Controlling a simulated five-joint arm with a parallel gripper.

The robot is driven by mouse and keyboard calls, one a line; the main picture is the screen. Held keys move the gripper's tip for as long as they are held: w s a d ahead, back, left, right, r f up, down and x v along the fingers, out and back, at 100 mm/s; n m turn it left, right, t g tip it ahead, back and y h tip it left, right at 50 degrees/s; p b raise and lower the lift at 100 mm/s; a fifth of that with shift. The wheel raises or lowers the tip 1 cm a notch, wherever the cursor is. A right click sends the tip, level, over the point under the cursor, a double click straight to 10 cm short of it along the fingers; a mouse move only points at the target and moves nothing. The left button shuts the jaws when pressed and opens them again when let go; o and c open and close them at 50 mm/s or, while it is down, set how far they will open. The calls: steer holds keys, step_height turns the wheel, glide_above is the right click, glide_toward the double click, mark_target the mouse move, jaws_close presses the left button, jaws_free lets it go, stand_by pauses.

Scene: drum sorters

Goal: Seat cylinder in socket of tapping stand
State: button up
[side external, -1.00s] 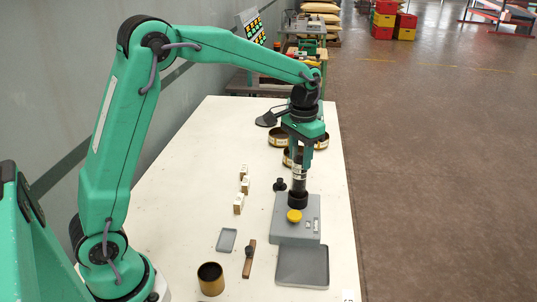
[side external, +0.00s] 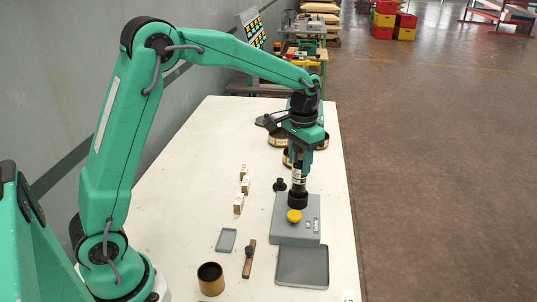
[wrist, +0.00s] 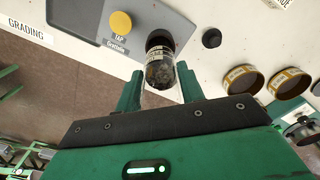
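The cylinder (side external: 299,176), dark with a white label band, stands upright in the black socket (side external: 297,199) of the grey tapping stand (side external: 293,230). The stand has a yellow button (side external: 294,216). In the wrist view the cylinder (wrist: 160,66) lies between and just beyond my fingertips, with the stand (wrist: 95,20) behind it. My gripper (wrist: 162,82) is open, its green fingers apart on either side of the cylinder with a small gap. In the side view my gripper (side external: 299,166) is right above the cylinder. How deep the cylinder sits is hidden by the socket wall.
A grey tray (side external: 302,280) lies in front of the stand. A black knob (side external: 280,184) stands left of it, and several round brass-coloured tins (side external: 277,139) are behind. Small white blocks (side external: 239,204), a brass cup (side external: 211,278) and a small grey tray (side external: 226,240) are further left.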

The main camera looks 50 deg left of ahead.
steer(key=o, duration=0.5)
steer(key=shift+c, duration=0.2)
steer(key=shift+r, duration=0.1)
step_height(320, 180, up, 8)
stand_by(0.7)
steer(key=s+r+t, duration=0.1)
steer(key=s+r, duration=0.1)
steer(key=s, duration=0.5)
steer(key=s+r+t, duration=0.2)
steer(key=s+r, duration=0.1)
steer(key=s, duration=0.4)
steer(key=s+f+t, duration=0.2)
steer(key=s+f, duration=0.2)
steer(key=s, duration=0.7)
steer(key=shift+s+f+n+t, duration=0.25)
steer(key=shift+n+t, duration=0.05)
